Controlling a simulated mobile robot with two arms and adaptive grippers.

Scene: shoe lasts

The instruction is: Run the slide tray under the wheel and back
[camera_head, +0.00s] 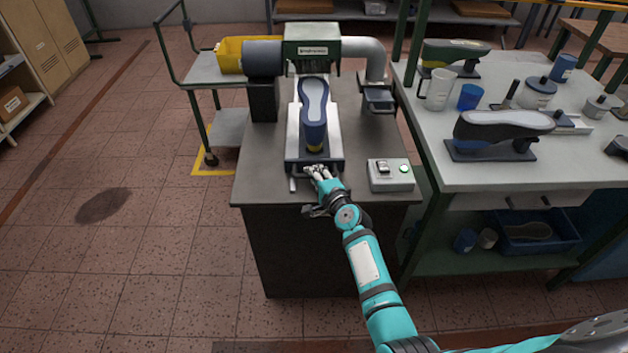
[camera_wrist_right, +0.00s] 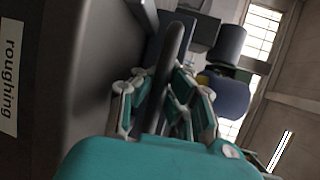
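The slide tray (camera_head: 292,135) lies on the bench machine, with its front end toward me. A shoe last with a grey sole (camera_head: 314,102) and a dark blue body stands on it, sole up. The green wheel hood (camera_head: 311,45) is behind the last; the wheel under it is mostly hidden. My right gripper (camera_head: 318,174) is at the tray's front edge. In the right wrist view its fingers (camera_wrist_right: 163,80) close in from both sides on the dark handle bar (camera_wrist_right: 178,42). My left gripper is not in view.
A side table (camera_head: 590,170) at right holds another last (camera_head: 503,125), cups and jars. A cart with a yellow bin (camera_head: 231,53) stands at left. The left floor is clear.

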